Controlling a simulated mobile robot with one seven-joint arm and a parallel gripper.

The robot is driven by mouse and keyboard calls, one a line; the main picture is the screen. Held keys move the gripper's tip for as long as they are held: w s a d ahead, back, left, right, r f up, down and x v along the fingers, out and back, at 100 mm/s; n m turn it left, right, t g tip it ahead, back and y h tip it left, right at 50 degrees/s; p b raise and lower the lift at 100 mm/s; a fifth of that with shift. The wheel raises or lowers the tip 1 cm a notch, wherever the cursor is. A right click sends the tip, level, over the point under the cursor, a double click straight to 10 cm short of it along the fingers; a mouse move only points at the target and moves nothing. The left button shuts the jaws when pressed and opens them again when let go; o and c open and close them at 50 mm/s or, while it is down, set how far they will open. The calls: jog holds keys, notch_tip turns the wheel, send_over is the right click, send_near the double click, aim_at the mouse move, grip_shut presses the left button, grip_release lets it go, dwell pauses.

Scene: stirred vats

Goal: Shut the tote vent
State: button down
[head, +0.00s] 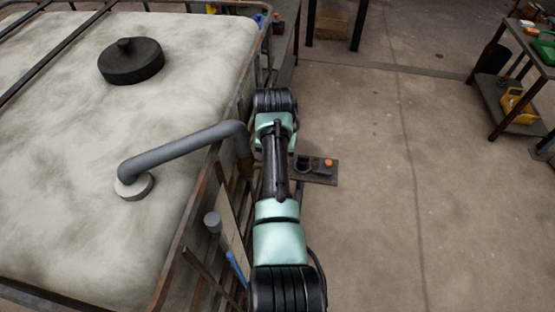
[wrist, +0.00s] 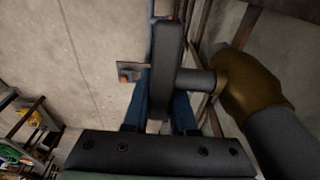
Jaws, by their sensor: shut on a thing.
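The tote (head: 205,60) is a large pale tank in a rusty metal cage, filling the left of the head view. A grey vent pipe (head: 185,150) rises from its top and bends over the right edge to a brass-coloured valve (head: 244,168). In the wrist view the brass valve (wrist: 250,88) has a short grey stem leading to a long dark handle (wrist: 166,65). My gripper (wrist: 162,105) has its blue fingers on both sides of this handle and is shut on it. In the head view my arm hides the gripper and handle.
A small plate with an orange button (head: 328,163) stands just right of my arm. A black cap (head: 130,61) sits on the tote. A workbench (head: 508,85) with a yellow can (head: 517,106) is at the right. The concrete floor (head: 430,200) between is clear.

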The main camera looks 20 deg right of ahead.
jog(key=shift+s+a+f+g+y+b, duration=0.15)
jog(key=shift+f+g+y+b, duration=0.2)
jog(key=shift+g+b, duration=0.35)
jog(key=shift+s+y, duration=0.1)
jog(key=shift+y, duration=0.15)
jog(key=c, duration=0.7)
grip_release()
notch_tip(320, 180, up, 12)
jog(key=shift+f+b, duration=0.1)
jog(key=shift+b, duration=0.7)
jog(key=shift+r+p, duration=0.45)
jog(key=shift+r, duration=0.2)
